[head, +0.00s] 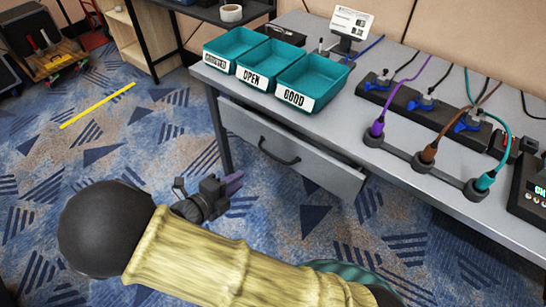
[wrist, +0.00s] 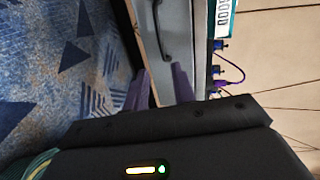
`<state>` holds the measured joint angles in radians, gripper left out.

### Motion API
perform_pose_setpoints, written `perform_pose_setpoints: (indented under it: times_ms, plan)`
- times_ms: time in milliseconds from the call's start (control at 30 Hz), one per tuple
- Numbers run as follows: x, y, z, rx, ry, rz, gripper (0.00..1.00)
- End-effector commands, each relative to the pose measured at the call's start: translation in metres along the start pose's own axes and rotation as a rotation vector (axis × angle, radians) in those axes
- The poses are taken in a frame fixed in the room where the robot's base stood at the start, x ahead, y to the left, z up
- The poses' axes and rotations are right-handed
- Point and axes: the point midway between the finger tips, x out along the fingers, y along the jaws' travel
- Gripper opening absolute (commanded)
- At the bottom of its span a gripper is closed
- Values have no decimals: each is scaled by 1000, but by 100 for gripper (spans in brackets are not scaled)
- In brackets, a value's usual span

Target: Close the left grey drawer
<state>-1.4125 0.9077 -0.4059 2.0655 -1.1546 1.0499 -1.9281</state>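The left grey drawer (head: 318,176) hangs under the grey table and stands out from it, with its right end showing beyond the table edge. It has a dark curved handle (head: 279,152). In the wrist view the drawer front (wrist: 180,55) and its handle (wrist: 160,30) lie ahead of the fingers. My gripper (head: 233,184) is in front of and below the drawer, left of the handle, over the floor. Its two purple fingers (wrist: 160,88) are apart with nothing between them. I cannot tell from the wrist view whether they touch the drawer.
Teal trays (head: 310,80) with labels stand on the tabletop above the drawer. A black power strip (head: 415,105) and coloured cables lie to their right. A table leg (head: 220,135) stands at the left. The carpet (head: 110,160) in front is open, with a yellow strip on it.

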Motion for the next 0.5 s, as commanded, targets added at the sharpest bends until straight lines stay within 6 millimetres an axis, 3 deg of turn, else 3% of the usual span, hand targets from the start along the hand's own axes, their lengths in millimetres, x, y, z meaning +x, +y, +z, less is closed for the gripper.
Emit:
perform_pose_setpoints:
  times_ms: [167, 500]
  plan:
    - [19, 2, -1, 2, 4, -1, 26]
    - [79, 3, -1, 2, 5, 0, 26]
